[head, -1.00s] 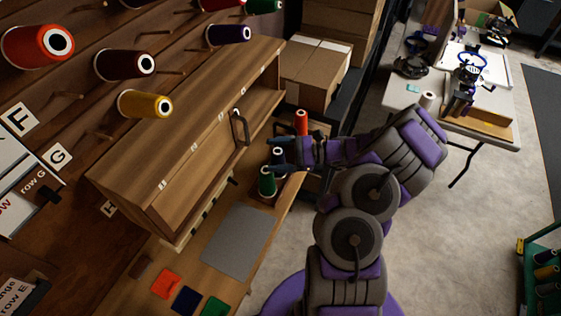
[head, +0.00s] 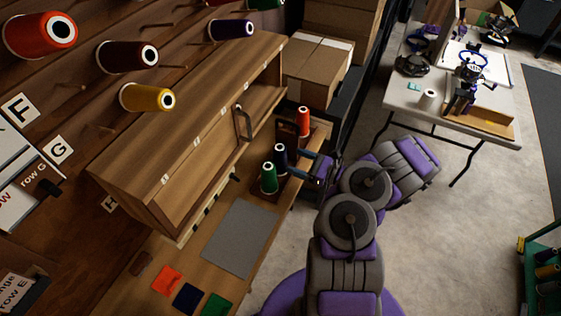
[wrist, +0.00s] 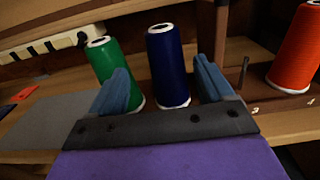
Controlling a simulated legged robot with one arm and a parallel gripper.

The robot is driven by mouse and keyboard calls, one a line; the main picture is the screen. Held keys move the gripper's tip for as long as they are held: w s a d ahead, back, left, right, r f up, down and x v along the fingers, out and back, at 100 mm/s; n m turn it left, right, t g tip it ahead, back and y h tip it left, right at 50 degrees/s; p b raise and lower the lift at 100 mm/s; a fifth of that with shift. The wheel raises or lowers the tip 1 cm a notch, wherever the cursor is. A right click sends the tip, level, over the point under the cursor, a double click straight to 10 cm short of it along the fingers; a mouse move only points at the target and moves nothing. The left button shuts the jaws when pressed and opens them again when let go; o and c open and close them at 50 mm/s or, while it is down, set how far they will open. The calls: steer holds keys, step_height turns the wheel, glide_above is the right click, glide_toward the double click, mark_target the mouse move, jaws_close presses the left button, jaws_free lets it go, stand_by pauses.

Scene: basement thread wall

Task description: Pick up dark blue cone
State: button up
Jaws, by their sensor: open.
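The dark blue cone (wrist: 168,66) stands upright on a wooden base on the bench. In the wrist view it shows between the two blue fingers of my gripper (wrist: 165,88), which is open. I cannot tell whether the fingers reach beside the cone or stop just short of it. In the head view the dark blue cone (head: 281,158) stands between the green cone and the red cone, and my gripper (head: 304,166) is close on its right side. The green cone (wrist: 108,66) is just left of it, partly behind the left finger.
A red-orange cone (wrist: 298,50) stands to the right, near a bare peg (wrist: 242,72). A grey mat (head: 240,238) lies on the bench before the green cone (head: 268,178). The wooden cabinet (head: 200,130) stands behind. Cones hang on wall pegs at upper left.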

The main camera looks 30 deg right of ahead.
mark_target(284, 157)
steer(key=x, duration=0.3)
steer(key=shift+a+b, duration=0.25)
steer(key=shift+b, duration=0.05)
steer(key=shift+w+a, duration=0.15)
steer(key=shift+w, duration=0.55)
steer(key=b+x, duration=0.2)
steer(key=x, duration=0.2)
steer(key=shift+w+f, duration=0.15)
steer(key=shift+w, duration=0.15)
steer(key=shift+w+a, duration=0.2)
steer(key=shift+w, duration=0.05)
steer(key=shift+d, duration=0.3)
steer(key=c, duration=0.4)
steer(key=shift+a, duration=0.2)
steer(key=c, duration=0.7)
steer(key=shift+r, duration=0.2)
step_height(284, 157, up, 18)
steer(key=p, duration=0.4)
